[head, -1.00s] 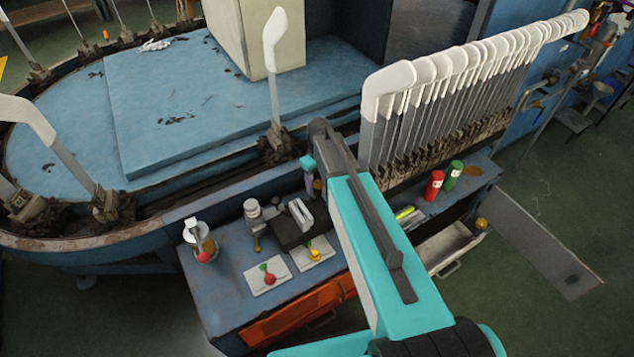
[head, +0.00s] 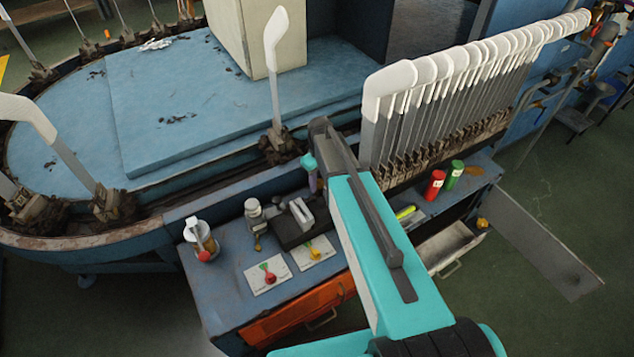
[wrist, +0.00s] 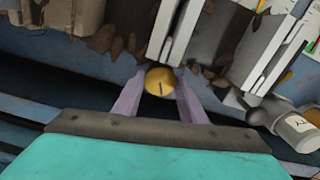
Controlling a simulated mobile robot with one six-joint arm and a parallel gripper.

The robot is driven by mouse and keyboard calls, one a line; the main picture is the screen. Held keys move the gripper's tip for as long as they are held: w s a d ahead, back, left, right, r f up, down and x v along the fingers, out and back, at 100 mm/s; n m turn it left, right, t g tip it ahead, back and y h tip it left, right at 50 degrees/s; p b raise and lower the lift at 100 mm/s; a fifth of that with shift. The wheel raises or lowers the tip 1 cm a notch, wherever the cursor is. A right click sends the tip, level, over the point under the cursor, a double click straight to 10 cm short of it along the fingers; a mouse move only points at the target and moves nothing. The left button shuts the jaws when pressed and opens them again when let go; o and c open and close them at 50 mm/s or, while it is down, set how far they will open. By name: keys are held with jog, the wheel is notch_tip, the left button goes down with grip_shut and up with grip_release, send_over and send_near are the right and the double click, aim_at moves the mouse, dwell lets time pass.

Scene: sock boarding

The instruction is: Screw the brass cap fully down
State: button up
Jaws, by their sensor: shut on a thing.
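The brass cap (wrist: 160,80) shows in the wrist view as a round yellow disc with a short dark line on its face. My gripper (wrist: 160,88) has its two purple fingers on either side of the cap and is shut on it. What lies under the cap is hidden, so I cannot tell how it sits on its thread. In the head view my gripper (head: 313,182) is a small purple shape at the back edge of the blue bench, partly behind my arm. The cap cannot be made out there.
The blue bench (head: 225,270) carries a grey fitting (head: 254,210), a dark block (head: 290,233), a jar (head: 201,240) and two white cards (head: 268,274). A red cylinder (head: 435,185) and a green cylinder (head: 454,174) stand right of my arm. A row of white-topped boards (head: 440,75) rises behind them.

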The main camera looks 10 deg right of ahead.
jog(key=shift+s+a+m, duration=0.15)
jog(key=shift+m, duration=0.35)
jog(key=m, duration=0.3)
jog(key=shift+m, duration=0.3)
jog(key=m, duration=0.4)
jog(key=shift+m, duration=0.3)
jog(key=shift+d+f, duration=0.1)
jog(key=shift+d, duration=0.1)
jog(key=o, duration=1.1)
jog(key=shift+c, duration=0.2)
jog(key=shift+d, duration=0.1)
